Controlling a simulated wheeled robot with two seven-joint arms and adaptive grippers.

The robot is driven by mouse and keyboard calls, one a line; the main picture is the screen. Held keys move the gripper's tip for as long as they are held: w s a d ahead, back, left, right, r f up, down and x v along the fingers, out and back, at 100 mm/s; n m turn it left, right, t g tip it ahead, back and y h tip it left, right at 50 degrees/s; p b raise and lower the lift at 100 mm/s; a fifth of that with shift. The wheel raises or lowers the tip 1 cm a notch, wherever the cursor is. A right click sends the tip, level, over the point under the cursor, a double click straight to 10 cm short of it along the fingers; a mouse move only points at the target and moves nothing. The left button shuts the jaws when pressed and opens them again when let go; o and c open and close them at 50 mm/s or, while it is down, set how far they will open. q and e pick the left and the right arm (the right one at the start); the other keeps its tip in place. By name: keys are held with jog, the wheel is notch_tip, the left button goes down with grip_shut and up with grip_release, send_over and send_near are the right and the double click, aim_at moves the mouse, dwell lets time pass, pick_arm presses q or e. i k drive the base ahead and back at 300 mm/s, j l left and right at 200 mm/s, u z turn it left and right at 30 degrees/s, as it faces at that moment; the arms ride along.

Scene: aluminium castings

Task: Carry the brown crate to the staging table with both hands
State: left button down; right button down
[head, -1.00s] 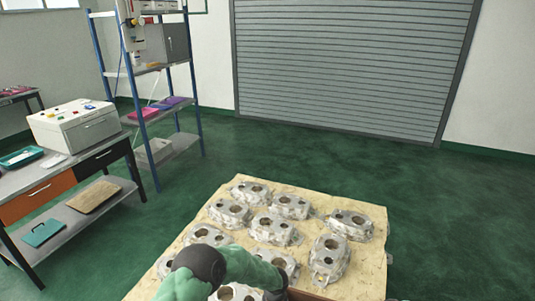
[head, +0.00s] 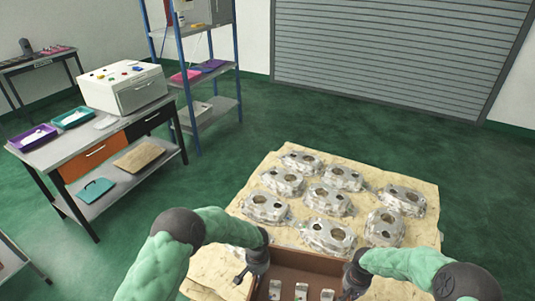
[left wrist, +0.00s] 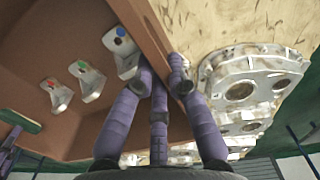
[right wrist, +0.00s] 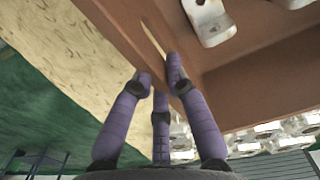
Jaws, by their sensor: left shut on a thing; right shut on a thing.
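The brown crate (head: 308,258) is at the bottom of the head view, in front of the castings, its near part cut off. Metal brackets lie in it; the left wrist view shows red, green and blue marks on three of them. My left gripper (head: 256,268) is shut on the crate's left side wall; in the left wrist view its fingers (left wrist: 163,82) straddle the wall. My right gripper (head: 353,278) is shut on the right side wall; its fingers (right wrist: 157,80) straddle it near a slot. I cannot tell which table is the staging table.
A pale sheet (head: 262,172) with several aluminium castings (head: 330,200) lies just beyond the crate. A workbench (head: 75,150) with a white box (head: 122,90) stands at left, a blue-framed shelf (head: 205,110) behind it. A grey table corner (head: 12,262) shows lower left. Green floor between is clear.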

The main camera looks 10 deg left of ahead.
aim_at(66, 143)
jog(key=j+u, duration=0.15)
jog(key=j, duration=0.2)
jog(key=i+j+u, duration=0.15)
jog(key=j, duration=0.2)
jog(key=i+j+u, duration=0.15)
jog(key=j, duration=0.2)
jog(key=j+u, duration=0.15)
jog(key=j, duration=0.2)
